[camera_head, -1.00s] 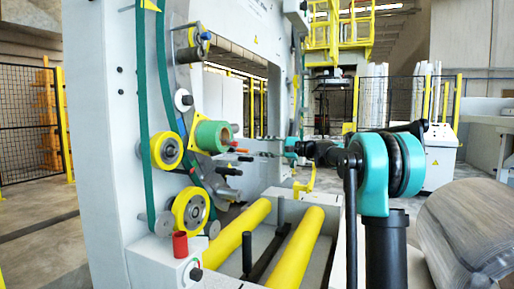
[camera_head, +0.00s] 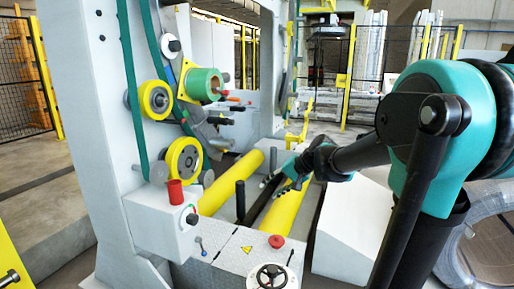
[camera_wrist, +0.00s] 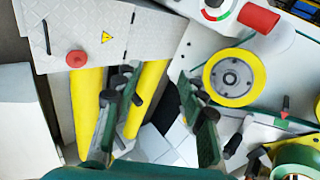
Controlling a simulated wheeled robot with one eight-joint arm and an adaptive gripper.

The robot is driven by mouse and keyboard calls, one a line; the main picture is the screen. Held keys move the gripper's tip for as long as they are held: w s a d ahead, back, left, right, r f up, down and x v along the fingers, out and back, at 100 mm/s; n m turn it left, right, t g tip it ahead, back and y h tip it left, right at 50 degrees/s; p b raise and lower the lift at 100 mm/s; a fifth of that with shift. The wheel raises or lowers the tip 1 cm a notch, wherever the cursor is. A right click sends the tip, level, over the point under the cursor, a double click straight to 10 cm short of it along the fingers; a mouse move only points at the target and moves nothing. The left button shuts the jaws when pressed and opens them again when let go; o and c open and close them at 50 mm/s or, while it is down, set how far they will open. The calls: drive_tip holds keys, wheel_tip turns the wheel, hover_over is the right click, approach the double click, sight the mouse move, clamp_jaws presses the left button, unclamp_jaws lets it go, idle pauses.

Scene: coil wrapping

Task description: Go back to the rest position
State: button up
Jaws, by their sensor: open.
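My gripper (camera_head: 270,182) is in the middle of the head view, at the end of my arm reaching in from the right. It is over or just beside the yellow rollers (camera_head: 228,184), and I cannot tell the exact height. In the wrist view my gripper (camera_wrist: 155,82) has its two dark fingers spread wide with nothing between them. The green roll (camera_head: 205,84) is on its holder on the grey machine frame, up and left of my gripper and apart from it. It also shows partly at the lower right of the wrist view (camera_wrist: 298,158).
Yellow-rimmed wheels (camera_head: 154,100) and a red cylinder (camera_head: 176,193) are on the machine's left side. A front panel carries a red button (camera_head: 276,241) and a handwheel (camera_head: 271,277). A large wrapped coil (camera_head: 480,232) stands at the right. Black fencing (camera_head: 20,75) is at the back left.

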drive_tip(key=s+d+f+n+h, duration=0.1)
drive_tip(key=s+d+f+h, duration=0.2)
drive_tip(key=s+d+f, duration=0.4)
drive_tip(key=s+d+f+n+h, duration=0.2)
drive_tip(key=s+d+f+h, duration=0.2)
drive_tip(key=s+f, duration=0.7)
drive_tip(key=s+d, duration=0.2)
drive_tip(key=s, duration=0.1)
drive_tip(key=shift+s+d+h, duration=0.25)
drive_tip(key=shift+d+h, duration=0.05)
drive_tip(key=shift+d, duration=0.05)
drive_tip(key=shift+r, duration=0.1)
